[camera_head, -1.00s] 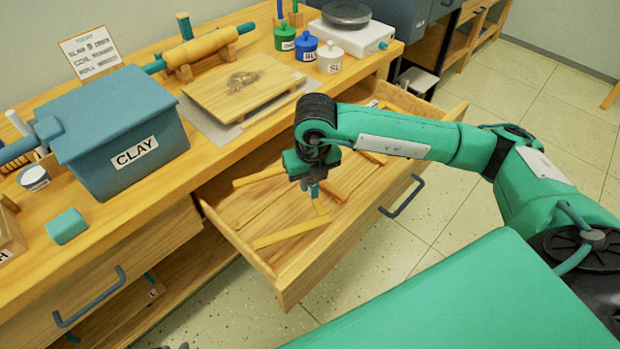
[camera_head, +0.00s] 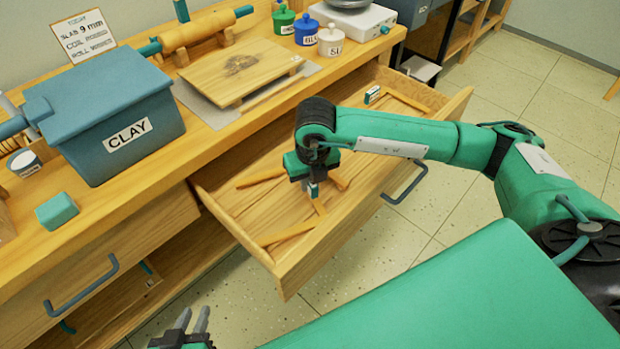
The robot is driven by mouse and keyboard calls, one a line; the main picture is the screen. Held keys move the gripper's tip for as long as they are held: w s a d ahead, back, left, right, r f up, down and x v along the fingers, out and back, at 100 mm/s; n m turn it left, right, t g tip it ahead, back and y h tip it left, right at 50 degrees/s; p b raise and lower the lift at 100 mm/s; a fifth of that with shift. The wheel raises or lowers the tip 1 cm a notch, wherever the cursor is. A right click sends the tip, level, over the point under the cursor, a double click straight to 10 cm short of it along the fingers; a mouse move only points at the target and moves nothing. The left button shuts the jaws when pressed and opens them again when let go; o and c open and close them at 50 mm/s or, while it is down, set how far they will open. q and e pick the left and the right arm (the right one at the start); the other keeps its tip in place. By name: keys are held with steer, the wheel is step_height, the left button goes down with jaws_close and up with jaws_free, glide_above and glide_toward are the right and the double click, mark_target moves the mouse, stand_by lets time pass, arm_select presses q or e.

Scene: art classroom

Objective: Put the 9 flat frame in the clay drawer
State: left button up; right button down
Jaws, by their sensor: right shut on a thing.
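An open wooden drawer (camera_head: 345,232) juts from the workbench, with several loose orange-tan wooden strips in it. My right gripper (camera_head: 313,186) points down into this drawer, shut on a small teal-and-white piece. It is close to a short strip (camera_head: 319,207); I cannot tell if they are joined. Longer strips lie at the front (camera_head: 290,232) and at the left (camera_head: 260,179). No readable 9 shows on them. My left gripper (camera_head: 194,318) is open and empty at the bottom edge. A closed drawer (camera_head: 125,250) is below the blue CLAY box (camera_head: 115,125).
A wooden board (camera_head: 240,72), rolling pin (camera_head: 205,30), lidded jars (camera_head: 306,30) and a white scale (camera_head: 360,28) stand on the bench. A teal block (camera_head: 57,211) is near its front edge. A sign (camera_head: 83,36) reads "slab 9 mm". Floor right of the open drawer is clear.

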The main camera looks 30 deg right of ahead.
arm_select(q)
steer(key=shift+f, duration=0.2)
arm_select(e)
steer(key=shift+f, duration=0.2)
steer(key=c, duration=1.3)
jaws_free()
steer(key=shift+r, duration=0.35)
arm_select(q)
steer(key=a+g+p, duration=0.1)
steer(key=s+a+g+y, duration=0.1)
steer(key=a, duration=0.1)
steer(key=shift+a+r+p, duration=0.1)
steer(key=shift+a+p, duration=0.05)
steer(key=shift+p, duration=0.25)
arm_select(e)
step_height(320, 180, up, 13)
steer(key=s, duration=0.1)
steer(key=shift+s, duration=0.35)
arm_select(q)
steer(key=shift+s, duration=0.15)
